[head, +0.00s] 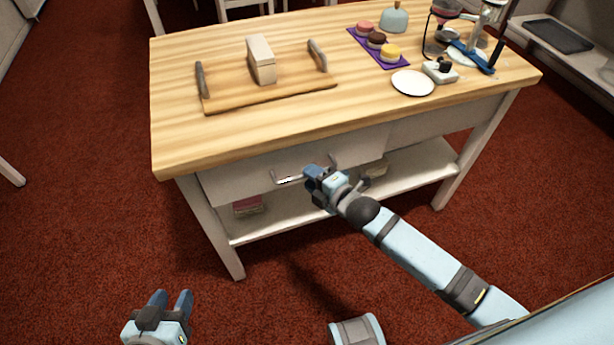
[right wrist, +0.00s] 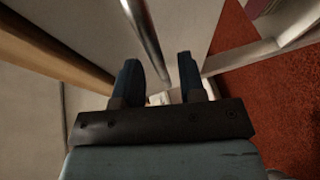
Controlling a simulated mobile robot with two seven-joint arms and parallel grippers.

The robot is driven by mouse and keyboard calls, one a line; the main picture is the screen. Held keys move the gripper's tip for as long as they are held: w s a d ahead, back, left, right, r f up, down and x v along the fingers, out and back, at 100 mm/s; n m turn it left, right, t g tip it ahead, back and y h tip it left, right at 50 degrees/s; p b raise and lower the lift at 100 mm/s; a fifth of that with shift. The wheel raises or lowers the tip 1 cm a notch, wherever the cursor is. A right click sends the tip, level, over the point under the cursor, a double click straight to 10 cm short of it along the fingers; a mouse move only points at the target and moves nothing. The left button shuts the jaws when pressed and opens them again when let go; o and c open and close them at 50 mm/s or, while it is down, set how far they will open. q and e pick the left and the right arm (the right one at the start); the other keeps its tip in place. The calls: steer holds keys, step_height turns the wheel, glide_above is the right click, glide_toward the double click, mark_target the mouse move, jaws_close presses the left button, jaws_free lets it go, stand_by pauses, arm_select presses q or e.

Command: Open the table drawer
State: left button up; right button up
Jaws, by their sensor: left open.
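The table (head: 200,130) has a pale drawer (head: 240,175) under its wooden top. The drawer looks shut. A metal bar handle (head: 288,180) is on the drawer's front. My right gripper (head: 312,172) is at the handle and covers part of it. In the right wrist view the handle (right wrist: 144,35) runs in from the top to between the spread fingers of my right gripper (right wrist: 160,65), with a gap visible at its sides. Whether they touch it cannot be told. My left gripper (head: 171,297) is open and empty, low over the red floor, away from the table.
On the table are a wooden tray (head: 225,103) with a box (head: 261,62), a purple mat (head: 365,42) with small cakes, a white plate (head: 412,83) and several items at the right. A lower shelf (head: 285,215) lies under the drawer. Floor in front is clear.

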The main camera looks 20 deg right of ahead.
steer(key=shift+x, duration=1.05)
jaws_close()
steer(key=shift+s, duration=0.1)
